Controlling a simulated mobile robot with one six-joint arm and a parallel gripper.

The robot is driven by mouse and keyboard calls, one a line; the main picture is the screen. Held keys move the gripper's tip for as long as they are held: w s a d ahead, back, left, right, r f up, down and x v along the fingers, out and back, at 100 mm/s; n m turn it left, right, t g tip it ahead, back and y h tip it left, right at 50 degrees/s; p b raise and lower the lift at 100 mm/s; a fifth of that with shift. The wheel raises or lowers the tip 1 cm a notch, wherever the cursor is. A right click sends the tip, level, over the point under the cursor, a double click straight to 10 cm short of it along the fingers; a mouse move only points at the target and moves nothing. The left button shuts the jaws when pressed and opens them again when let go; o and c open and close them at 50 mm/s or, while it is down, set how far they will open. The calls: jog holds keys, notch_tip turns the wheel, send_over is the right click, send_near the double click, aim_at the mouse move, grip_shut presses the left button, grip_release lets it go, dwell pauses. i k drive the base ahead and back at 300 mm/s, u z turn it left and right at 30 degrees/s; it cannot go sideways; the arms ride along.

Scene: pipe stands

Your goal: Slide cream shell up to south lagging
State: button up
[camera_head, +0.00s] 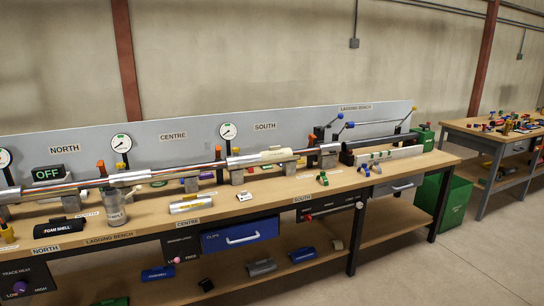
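A cream shell (278,155) sits on the long pipe (180,168) below the SOUTH label on the back panel. Directly left of it is a pale, silvery lagging section (244,160) around the pipe. The two look very close; I cannot tell whether their ends touch. My gripper is not in view.
The pipe runs on stands along the wooden lagging bench (270,198).

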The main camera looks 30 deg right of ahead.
aim_at(274, 152)
jog(key=z, duration=0.15)
jog(key=i, duration=0.95)
jog(key=u, duration=0.05)
